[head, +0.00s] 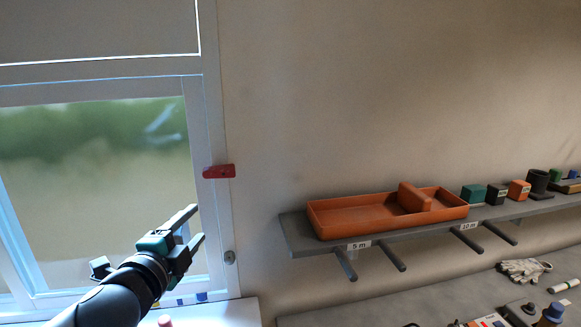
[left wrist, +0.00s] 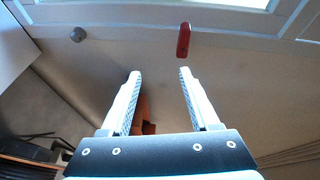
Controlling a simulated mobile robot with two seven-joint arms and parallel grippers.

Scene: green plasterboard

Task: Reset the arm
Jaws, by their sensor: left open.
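My left gripper (head: 190,229) is raised in front of the window at the left of the head view. Its two fingers are apart with nothing between them. In the left wrist view the same gripper (left wrist: 157,85) shows two parallel fingers, open and empty. A red handle-like piece (head: 219,171) is on the window frame above and to the right of the gripper, apart from it. It also shows in the left wrist view (left wrist: 184,40), beyond the fingertips. My right gripper is in neither view.
A grey wall shelf (head: 296,236) at the right holds an orange tray (head: 350,214) with an orange block (head: 413,197) in it, and several small blocks. Below, a worktop (head: 400,300) carries gloves (head: 525,270) and bottles. The wall between window and shelf is clear.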

